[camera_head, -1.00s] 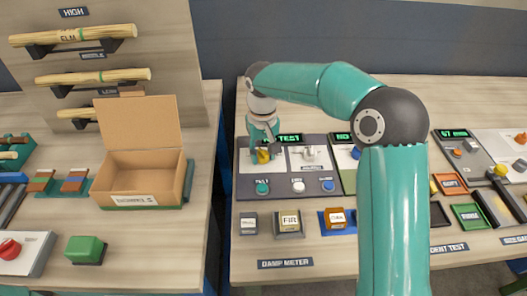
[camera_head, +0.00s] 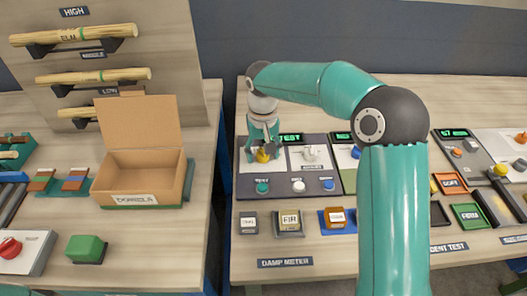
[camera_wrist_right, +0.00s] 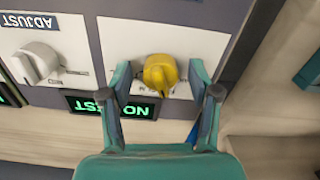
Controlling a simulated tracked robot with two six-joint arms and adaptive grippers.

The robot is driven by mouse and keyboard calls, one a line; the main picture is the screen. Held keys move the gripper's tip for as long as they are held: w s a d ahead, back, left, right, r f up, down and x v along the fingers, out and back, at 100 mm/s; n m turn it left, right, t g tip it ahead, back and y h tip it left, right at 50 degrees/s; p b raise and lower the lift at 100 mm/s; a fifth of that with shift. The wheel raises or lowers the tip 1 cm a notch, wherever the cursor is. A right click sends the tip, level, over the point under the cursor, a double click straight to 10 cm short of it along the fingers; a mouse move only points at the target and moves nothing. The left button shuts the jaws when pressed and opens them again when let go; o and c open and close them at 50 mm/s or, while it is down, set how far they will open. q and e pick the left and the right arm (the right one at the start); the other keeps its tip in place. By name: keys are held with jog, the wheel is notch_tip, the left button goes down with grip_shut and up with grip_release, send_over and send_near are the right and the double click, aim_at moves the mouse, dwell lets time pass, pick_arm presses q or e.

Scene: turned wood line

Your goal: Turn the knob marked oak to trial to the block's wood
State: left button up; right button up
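The yellow knob (camera_head: 262,156) sits on a white plate at the left of the damp meter (camera_head: 290,190). In the wrist view the yellow knob (camera_wrist_right: 160,73) stands between my right gripper's fingers, with a gap on each side. My right gripper (camera_head: 264,150) is open around it; the fingers also show in the wrist view (camera_wrist_right: 162,95). The marks under the knob are mostly hidden, so its setting cannot be read. A display beside it (camera_wrist_right: 128,108) reads NO TEST. A block marked FIR (camera_head: 289,221) sits in front of the meter. My left gripper is out of view.
A grey knob marked ADJUST (camera_wrist_right: 38,62) is on the neighbouring plate. A grey block (camera_head: 248,222) and an orange block (camera_head: 336,217) flank the fir block. An open cardboard box (camera_head: 140,175) stands on the left table, across a gap.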

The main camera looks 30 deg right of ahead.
notch_tip(320, 180, up, 12)
dwell(0.7)
jog(key=shift+f, duration=0.1)
dwell(0.3)
